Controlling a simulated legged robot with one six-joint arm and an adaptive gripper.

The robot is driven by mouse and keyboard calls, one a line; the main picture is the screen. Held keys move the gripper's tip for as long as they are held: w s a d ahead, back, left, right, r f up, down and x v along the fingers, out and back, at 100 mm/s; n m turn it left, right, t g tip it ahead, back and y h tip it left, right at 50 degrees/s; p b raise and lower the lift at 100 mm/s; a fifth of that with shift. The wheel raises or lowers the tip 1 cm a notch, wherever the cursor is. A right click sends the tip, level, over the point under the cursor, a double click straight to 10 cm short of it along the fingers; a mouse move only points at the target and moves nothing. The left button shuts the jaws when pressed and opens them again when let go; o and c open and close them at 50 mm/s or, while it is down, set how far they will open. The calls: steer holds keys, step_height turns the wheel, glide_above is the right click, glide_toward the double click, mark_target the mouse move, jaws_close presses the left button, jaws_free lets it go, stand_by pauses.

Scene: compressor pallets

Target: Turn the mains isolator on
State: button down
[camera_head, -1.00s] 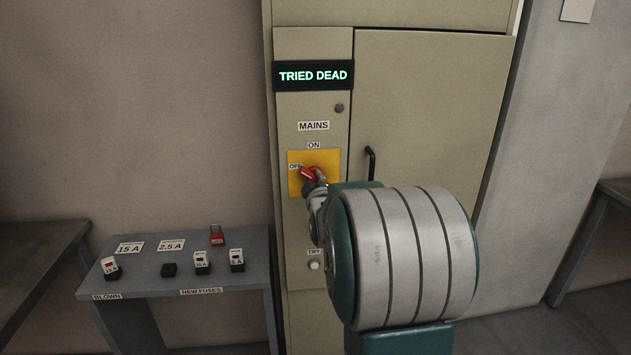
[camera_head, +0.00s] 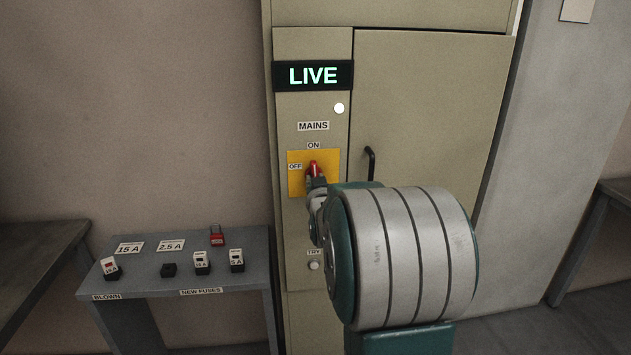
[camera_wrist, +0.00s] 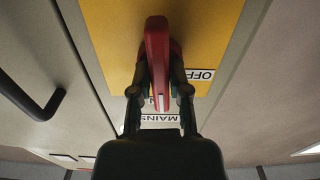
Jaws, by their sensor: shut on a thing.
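The mains isolator's red handle (camera_head: 313,168) stands upright on its yellow plate (camera_head: 330,163), pointing at the ON label (camera_head: 314,145). The OFF label (camera_head: 295,167) is at the handle's left. My gripper (camera_head: 315,180) is at the handle, partly hidden behind my arm in the head view. In the wrist view the two fingers of my gripper (camera_wrist: 160,85) are shut on the red handle (camera_wrist: 157,50), one on each side. The display (camera_head: 313,75) above reads LIVE, and the lamp (camera_head: 339,108) under it is lit white.
The cabinet door's black handle (camera_head: 370,163) is just right of the isolator. A TRY button (camera_head: 314,266) is below. A grey bench (camera_head: 180,275) at the left holds several fuses and a red padlock (camera_head: 217,236).

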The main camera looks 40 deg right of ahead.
steer(key=shift+f+m, duration=0.35)
steer(key=shift+m, duration=0.15)
steer(key=c, duration=0.6)
jaws_free()
steer(key=shift+c, duration=0.2)
steer(key=shift+o, duration=0.2)
steer(key=shift+w+r, duration=0.1)
steer(key=shift+r, duration=0.1)
steer(key=v, duration=1.2)
